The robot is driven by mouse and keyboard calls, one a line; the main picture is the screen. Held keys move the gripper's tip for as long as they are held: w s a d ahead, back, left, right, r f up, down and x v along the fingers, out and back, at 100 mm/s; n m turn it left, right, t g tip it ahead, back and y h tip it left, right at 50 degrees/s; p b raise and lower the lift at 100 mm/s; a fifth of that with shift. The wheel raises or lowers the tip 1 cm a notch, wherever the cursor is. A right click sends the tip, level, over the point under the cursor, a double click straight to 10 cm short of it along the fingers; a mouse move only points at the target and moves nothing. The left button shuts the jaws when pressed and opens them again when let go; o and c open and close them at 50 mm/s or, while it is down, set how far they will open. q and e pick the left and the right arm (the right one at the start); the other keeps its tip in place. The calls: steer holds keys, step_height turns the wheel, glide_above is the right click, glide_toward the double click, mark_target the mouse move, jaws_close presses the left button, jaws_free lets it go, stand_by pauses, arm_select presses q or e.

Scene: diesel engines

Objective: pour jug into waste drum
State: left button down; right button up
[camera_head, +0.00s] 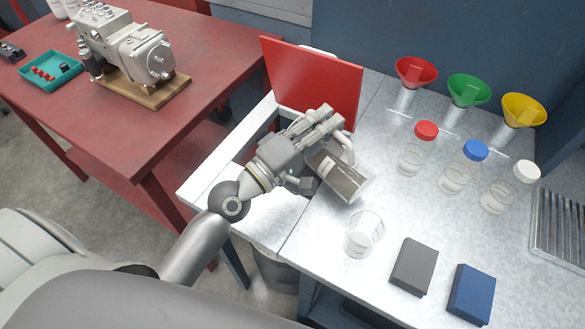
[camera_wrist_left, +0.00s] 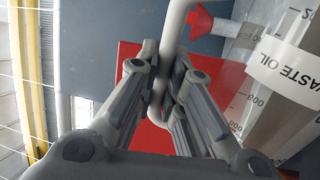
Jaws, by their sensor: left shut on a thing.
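My left gripper (camera_head: 333,128) is shut on the handle of a translucent grey jug (camera_head: 345,178). The jug is tilted, held beside the square opening (camera_head: 262,150) in the metal bench, with its far end over the benchtop to the right. In the left wrist view the handle (camera_wrist_left: 170,45) runs between the fingers, and the jug's wall (camera_wrist_left: 255,100) shows volume marks and a "WASTE OIL" label (camera_wrist_left: 290,80). The jug's contents cannot be made out. A grey drum (camera_head: 275,270) stands under the bench, partly hidden. My right gripper is out of view.
A raised red lid (camera_head: 312,80) stands behind the opening. To the right are a clear beaker (camera_head: 363,235), capped bottles (camera_head: 416,150), coloured funnels (camera_head: 415,75) and two boxes (camera_head: 414,266). A red table (camera_head: 200,50) with a pump (camera_head: 130,48) stands at left.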

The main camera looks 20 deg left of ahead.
arm_select(q)
steer(key=shift+w+a+f+n+b, duration=0.35)
steer(key=shift+a+f+n, duration=0.2)
steer(key=shift+a+n, duration=0.2)
stand_by(1.0)
